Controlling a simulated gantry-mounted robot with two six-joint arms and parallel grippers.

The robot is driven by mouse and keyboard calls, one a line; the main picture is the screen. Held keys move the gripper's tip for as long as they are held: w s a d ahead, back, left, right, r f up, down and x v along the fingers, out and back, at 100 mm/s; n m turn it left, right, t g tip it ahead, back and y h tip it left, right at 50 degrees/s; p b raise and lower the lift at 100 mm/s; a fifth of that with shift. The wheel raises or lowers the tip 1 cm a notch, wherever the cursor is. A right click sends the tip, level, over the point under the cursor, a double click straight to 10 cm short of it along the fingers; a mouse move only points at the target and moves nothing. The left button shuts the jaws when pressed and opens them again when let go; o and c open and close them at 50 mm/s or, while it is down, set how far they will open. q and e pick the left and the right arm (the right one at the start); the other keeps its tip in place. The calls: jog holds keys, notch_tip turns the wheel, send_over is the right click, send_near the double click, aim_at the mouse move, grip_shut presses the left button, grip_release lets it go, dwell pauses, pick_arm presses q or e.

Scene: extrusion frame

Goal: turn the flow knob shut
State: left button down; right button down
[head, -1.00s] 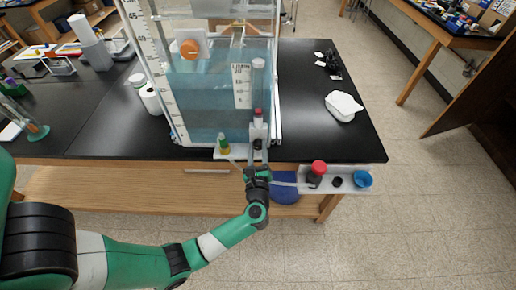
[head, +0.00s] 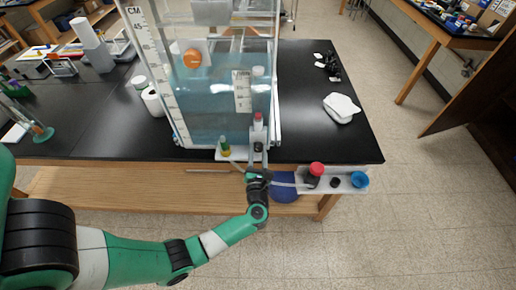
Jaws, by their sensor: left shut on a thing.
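A clear upright flow tube with a pale top (head: 258,71) and a small red part (head: 258,119) low on it stands at the front of a water tank (head: 205,100). My left gripper (head: 258,149) comes up from below at the foot of this tube, at the tank's front right. It is shut on a small part there, apparently the flow knob. The knob itself is hidden by the fingers, so I cannot tell how far it is turned. My right gripper is not in view.
A green and yellow fitting (head: 225,147) sits just left of the gripper. A white shelf (head: 347,187) to its right carries a red-topped piece (head: 316,169) and a blue cup (head: 360,180). A crumpled white cloth (head: 341,108) lies on the black bench (head: 315,135).

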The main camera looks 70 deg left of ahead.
pick_arm(q)
jog(key=m+p, duration=0.2)
jog(key=m, duration=0.4)
jog(key=shift+r+m+p, duration=0.1)
jog(key=shift+m+p, duration=0.2)
jog(key=shift+p, duration=0.1)
jog(key=m+p, duration=0.2)
jog(key=m, duration=0.4)
jog(key=m+p, duration=0.2)
jog(key=m, duration=0.4)
jog(key=shift+m, duration=0.3)
jog(key=m+p, duration=0.1)
jog(key=m, duration=0.4)
jog(key=shift+m+p, duration=0.3)
jog(key=shift+m, duration=0.1)
jog(key=shift+c, duration=2.2)
grip_release()
